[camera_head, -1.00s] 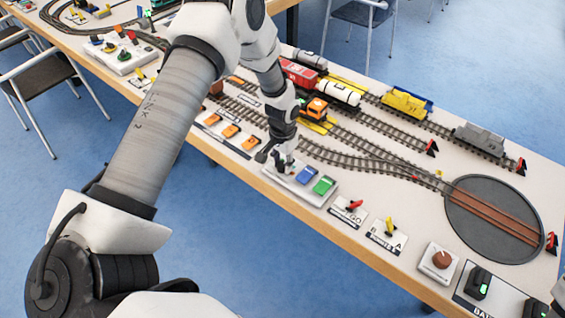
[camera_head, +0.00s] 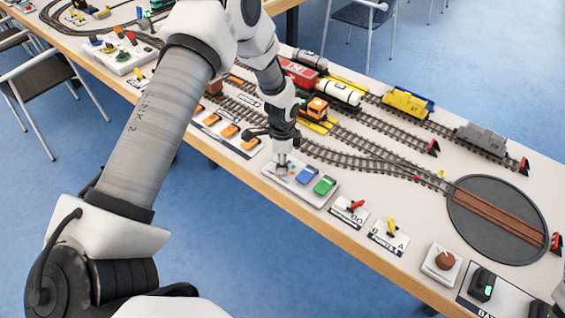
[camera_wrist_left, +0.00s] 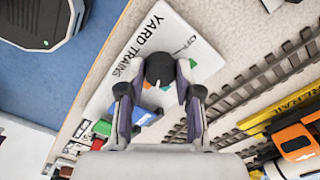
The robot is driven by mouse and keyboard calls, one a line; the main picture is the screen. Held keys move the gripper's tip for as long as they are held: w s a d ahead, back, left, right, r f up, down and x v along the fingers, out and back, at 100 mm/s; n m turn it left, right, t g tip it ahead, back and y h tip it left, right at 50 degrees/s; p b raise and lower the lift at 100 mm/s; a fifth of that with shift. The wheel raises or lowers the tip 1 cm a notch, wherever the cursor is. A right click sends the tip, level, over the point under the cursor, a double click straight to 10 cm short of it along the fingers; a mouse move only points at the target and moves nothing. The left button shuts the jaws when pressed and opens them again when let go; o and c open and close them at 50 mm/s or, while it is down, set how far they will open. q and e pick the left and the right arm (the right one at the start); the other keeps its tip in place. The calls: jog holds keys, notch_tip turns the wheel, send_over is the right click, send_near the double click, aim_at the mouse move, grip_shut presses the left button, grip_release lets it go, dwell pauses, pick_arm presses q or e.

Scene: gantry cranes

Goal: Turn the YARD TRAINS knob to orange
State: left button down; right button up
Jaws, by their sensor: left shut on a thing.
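The YARD TRAINS panel (camera_head: 278,186) is a white plate at the table's front edge. It also shows in the left wrist view (camera_wrist_left: 192,45), with its printed name and a dark knob (camera_wrist_left: 160,68). My left gripper (camera_head: 282,170) points down at the panel's left end. In the left wrist view its two fingers (camera_wrist_left: 158,82) are closed on the knob from both sides. Small orange and teal marks show by the knob, partly covered by the fingers. My right gripper is not in view.
On the same panel are a blue block (camera_head: 306,175) and a green block (camera_head: 324,185). Orange switches (camera_head: 230,131) lie to the left, a red lever (camera_head: 355,205) and a yellow lever (camera_head: 392,227) to the right. Tracks with an orange locomotive (camera_head: 316,107) run behind.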

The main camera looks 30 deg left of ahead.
pick_arm(q)
jog(key=shift+f+m, duration=0.1)
jog(key=shift+m, duration=1.4)
jog(key=c, duration=0.8)
grip_release()
notch_tip(320, 180, up, 12)
